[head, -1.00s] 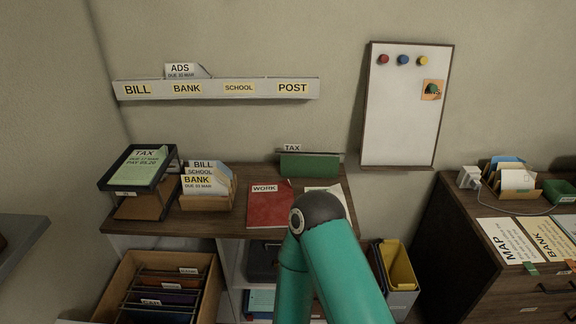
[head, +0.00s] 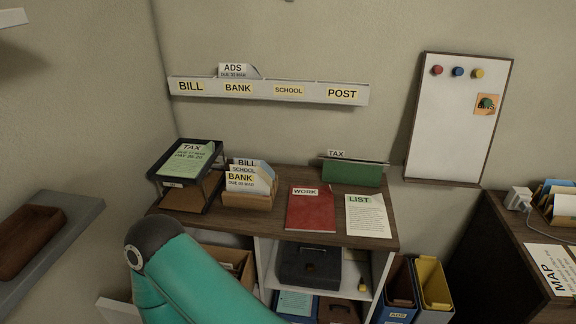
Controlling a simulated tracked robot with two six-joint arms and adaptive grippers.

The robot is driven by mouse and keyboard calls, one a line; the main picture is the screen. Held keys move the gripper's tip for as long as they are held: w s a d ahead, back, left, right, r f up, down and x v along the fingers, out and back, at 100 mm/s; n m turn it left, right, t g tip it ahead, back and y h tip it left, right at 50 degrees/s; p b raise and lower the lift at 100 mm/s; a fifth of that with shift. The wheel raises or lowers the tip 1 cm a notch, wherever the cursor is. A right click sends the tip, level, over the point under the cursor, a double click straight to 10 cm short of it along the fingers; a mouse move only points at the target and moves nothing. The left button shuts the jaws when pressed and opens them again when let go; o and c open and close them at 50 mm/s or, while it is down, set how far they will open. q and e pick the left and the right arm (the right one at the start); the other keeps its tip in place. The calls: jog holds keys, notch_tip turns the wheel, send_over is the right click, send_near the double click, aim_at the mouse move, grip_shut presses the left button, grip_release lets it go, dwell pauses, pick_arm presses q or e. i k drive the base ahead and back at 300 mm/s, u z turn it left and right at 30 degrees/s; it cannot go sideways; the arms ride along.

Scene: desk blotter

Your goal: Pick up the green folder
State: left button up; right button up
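The green folder (head: 352,173) stands upright at the back right of the wooden desk top, close to the wall. A TAX label shows above its left part. Nothing touches it from the front. A teal arm link of mine with a dark joint crosses the lower left of the head view. Neither of my grippers shows in this view.
A red WORK folder (head: 311,209) and a LIST sheet (head: 369,217) lie in front of the green folder. An envelope holder (head: 248,195) and a two-level tray (head: 162,178) stand left. A whiteboard (head: 458,125) hangs right. Bins (head: 432,284) stand below right.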

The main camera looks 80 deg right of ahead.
aim_at(337, 168)
jog(key=u, duration=0.6)
jog(key=k, duration=2.65)
jog(key=z, duration=1.3)
jog(key=i, duration=1)
jog(key=z, duration=0.05)
